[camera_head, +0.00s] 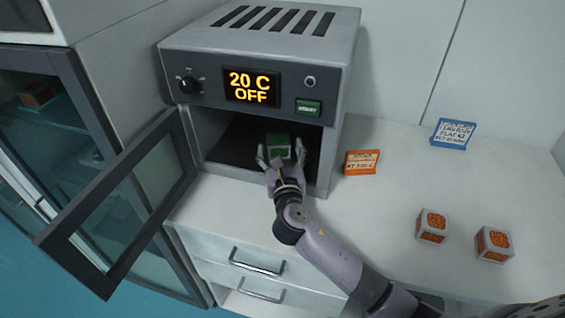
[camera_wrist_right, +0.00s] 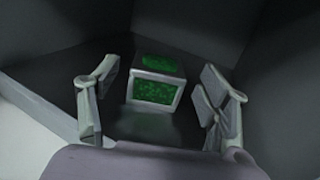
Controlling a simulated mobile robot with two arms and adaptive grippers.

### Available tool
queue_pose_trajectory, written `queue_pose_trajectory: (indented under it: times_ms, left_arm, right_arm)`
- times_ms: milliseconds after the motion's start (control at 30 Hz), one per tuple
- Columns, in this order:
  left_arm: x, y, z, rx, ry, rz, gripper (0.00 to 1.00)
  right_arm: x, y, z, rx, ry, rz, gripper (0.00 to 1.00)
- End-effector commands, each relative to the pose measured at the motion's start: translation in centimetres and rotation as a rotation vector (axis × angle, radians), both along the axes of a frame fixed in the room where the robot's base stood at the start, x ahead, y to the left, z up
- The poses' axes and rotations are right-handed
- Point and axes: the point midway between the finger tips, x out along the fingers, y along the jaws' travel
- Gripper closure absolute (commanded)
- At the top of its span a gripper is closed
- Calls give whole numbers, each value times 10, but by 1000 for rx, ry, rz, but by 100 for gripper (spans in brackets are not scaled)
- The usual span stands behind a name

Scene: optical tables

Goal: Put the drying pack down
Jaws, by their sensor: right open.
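The drying pack, a small white-edged cube with green faces (camera_head: 278,143), sits on the dark floor inside the oven (camera_head: 225,107). In the right wrist view the green pack (camera_wrist_right: 156,84) stands upright between my fingers, with a visible gap on both sides. My right gripper (camera_head: 281,152) reaches in through the oven's open front and is open. Its spread fingers also show in the right wrist view (camera_wrist_right: 164,100). The lower part of the pack is partly hidden by the gripper in the head view. My left gripper is not in view.
The oven's glass door (camera_head: 130,203) hangs open to the left. Its display reads 20 C OFF.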

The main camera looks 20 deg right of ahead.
Motion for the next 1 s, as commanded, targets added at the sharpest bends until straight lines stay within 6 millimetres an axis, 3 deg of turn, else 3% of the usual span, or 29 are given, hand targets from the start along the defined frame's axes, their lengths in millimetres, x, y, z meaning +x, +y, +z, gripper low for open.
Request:
queue_pose_trajectory:
  times_ms: [100,333,867,1000]
  left_arm:
    - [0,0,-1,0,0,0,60]
    - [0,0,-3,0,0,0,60]
    - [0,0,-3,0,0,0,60]
    - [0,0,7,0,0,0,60]
  right_arm:
    - [-26,5,-1,0,0,1,29]
    - [-53,11,0,-1,-2,1,29]
    - [-58,12,1,-1,-1,0,29]
    - [-58,12,10,-1,-2,0,29]
